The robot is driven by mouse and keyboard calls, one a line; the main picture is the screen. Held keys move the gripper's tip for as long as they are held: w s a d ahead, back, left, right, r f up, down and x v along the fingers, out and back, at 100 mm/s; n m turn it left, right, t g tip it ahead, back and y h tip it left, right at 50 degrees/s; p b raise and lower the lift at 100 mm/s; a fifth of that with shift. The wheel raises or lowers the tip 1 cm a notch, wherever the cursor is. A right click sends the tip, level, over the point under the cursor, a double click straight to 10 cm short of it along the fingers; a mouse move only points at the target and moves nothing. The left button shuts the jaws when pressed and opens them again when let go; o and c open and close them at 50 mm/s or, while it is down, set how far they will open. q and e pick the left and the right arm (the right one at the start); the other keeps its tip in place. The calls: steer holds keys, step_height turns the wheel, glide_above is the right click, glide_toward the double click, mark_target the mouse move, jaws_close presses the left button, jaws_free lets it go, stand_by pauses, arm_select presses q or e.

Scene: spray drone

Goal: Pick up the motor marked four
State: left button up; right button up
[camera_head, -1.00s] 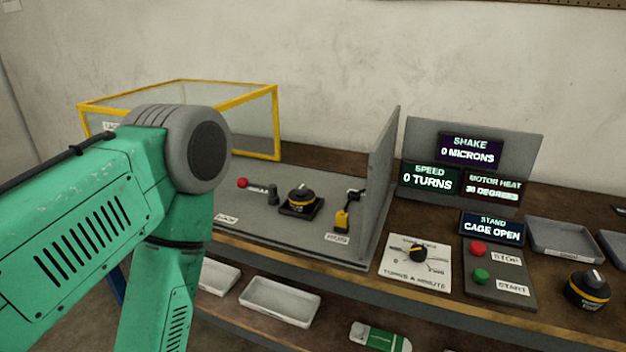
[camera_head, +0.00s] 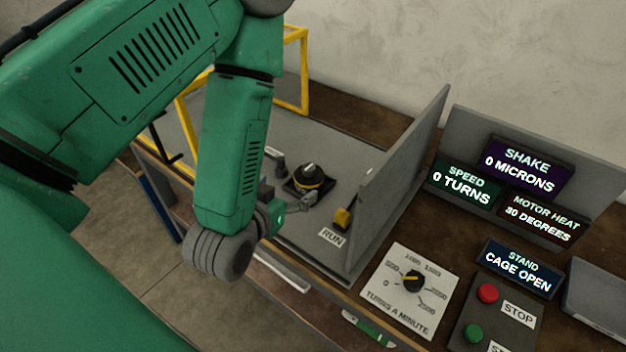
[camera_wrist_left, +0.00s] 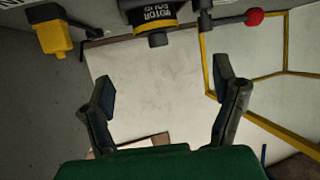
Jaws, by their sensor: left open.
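A black motor with a yellow band (camera_head: 310,178) sits on a dark square mount on the grey stand. It also shows at the top of the left wrist view (camera_wrist_left: 150,14), cut off by the edge. Its label reads MOTOR; the second word is too small to read surely. My left gripper (camera_head: 305,202) is close to the motor's near side in the head view, partly hidden by my wrist. In the left wrist view the two fingers of my left gripper (camera_wrist_left: 165,84) are spread, with nothing between them and the motor beyond. My right gripper is not in view.
A yellow-framed clear cage (camera_head: 304,70) stands open behind the stand. A yellow-handled switch (camera_head: 342,217) marked RUN and a grey upright panel (camera_head: 402,175) are to the right. A dial plate (camera_head: 410,305) and STOP and START buttons (camera_head: 487,293) lie further right.

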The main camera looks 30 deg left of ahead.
mark_target(307, 170)
arm_select(q)
steer(key=x, duration=0.6)
steer(key=shift+d+b, duration=0.15)
steer(key=shift+b, duration=0.15)
steer(key=shift+x, duration=0.75)
steer(key=x, duration=0.4)
steer(key=shift+w+p, duration=0.2)
steer(key=shift+p, duration=0.15)
steer(key=shift+c, duration=0.5)
steer(key=c, duration=1.4)
steer(key=shift+r, duration=0.1)
steer(key=shift+c, duration=1.2)
steer(key=shift+r, duration=0.1)
